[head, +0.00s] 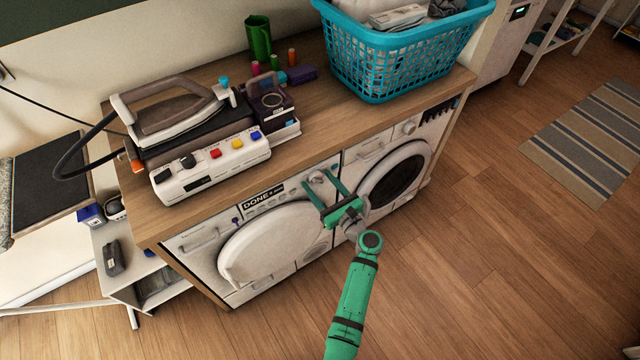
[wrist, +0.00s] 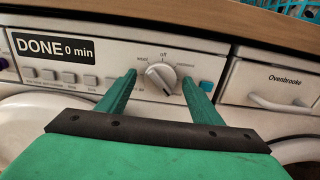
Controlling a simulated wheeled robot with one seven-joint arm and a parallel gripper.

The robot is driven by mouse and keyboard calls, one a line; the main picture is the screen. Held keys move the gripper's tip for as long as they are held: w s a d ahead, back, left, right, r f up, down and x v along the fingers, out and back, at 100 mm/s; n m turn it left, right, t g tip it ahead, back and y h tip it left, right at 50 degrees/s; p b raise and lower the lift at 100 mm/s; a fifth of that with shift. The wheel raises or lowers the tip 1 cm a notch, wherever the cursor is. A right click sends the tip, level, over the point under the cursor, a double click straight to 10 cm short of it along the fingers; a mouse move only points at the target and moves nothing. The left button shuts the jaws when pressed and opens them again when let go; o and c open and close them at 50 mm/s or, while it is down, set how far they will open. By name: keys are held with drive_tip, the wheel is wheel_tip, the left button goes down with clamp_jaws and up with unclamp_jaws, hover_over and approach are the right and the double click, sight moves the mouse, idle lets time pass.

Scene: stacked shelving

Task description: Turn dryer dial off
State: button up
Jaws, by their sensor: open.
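The dial (wrist: 160,79) is a round pale knob on the left machine's control panel, with "off" marked above it. In the head view the gripper (head: 322,185) reaches the panel at the left machine's upper right, and the dial (head: 318,176) shows between the fingers.
The left machine's round door (head: 272,245) bulges out below the panel. A second machine (head: 395,180) stands to the right. The wooden counter (head: 330,125) above holds an iron (head: 175,112), a white control box (head: 212,165) and a blue basket (head: 400,65). The floor in front is clear.

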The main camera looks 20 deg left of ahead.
drive_tip(key=c, duration=1.1)
